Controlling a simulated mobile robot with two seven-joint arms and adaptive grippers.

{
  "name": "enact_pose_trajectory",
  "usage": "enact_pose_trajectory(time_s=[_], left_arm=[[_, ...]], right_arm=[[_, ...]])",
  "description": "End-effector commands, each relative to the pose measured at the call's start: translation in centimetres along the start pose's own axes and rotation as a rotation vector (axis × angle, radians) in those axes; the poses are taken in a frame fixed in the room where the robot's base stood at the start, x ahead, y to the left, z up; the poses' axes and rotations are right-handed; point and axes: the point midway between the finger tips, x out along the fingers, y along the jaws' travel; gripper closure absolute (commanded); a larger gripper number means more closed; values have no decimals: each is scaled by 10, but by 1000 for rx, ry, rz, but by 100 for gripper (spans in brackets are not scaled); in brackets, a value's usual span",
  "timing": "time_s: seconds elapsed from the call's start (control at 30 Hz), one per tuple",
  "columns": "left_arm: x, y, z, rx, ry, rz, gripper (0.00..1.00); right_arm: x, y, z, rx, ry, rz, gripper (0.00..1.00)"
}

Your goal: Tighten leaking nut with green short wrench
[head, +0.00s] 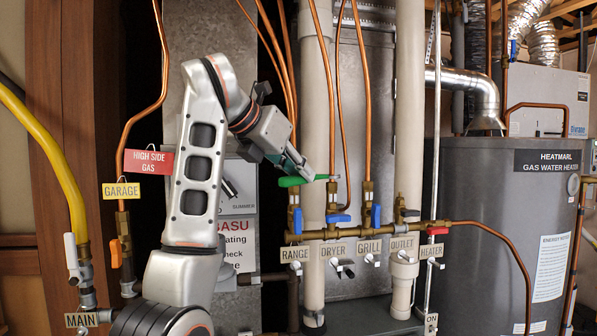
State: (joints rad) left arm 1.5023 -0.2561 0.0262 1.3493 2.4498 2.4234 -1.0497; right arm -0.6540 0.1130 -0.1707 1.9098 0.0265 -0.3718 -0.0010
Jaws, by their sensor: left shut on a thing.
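My left gripper (296,168) reaches in from the left and is shut on the green short wrench (290,182). The green handle lies nearly level at the fingertips. I cannot tell whether the wrench touches that fitting. Similar brass nuts stand above the RANGE valve (294,196) and the GRILL valve (368,190). No leak is visible, so I cannot tell which nut leaks. My right gripper is not in view.
A brass manifold (395,231) with blue-handled valves runs below the wrench. Copper pipes and white vertical pipes (408,120) crowd around it. A grey water heater (500,220) stands at right. A yellow gas pipe (55,160) is at left.

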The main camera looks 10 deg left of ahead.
Motion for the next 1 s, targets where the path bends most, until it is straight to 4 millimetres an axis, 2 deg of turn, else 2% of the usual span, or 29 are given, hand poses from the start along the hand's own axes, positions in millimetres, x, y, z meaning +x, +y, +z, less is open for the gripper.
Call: enact_pose_trajectory(time_s=[0.53, 1.0], left_arm=[[0, 0, 0, 1, -2, 1, 100], [5, 0, -8, 1, -2, 1, 100]], right_arm=[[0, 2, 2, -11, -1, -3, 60], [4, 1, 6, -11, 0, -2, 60]])
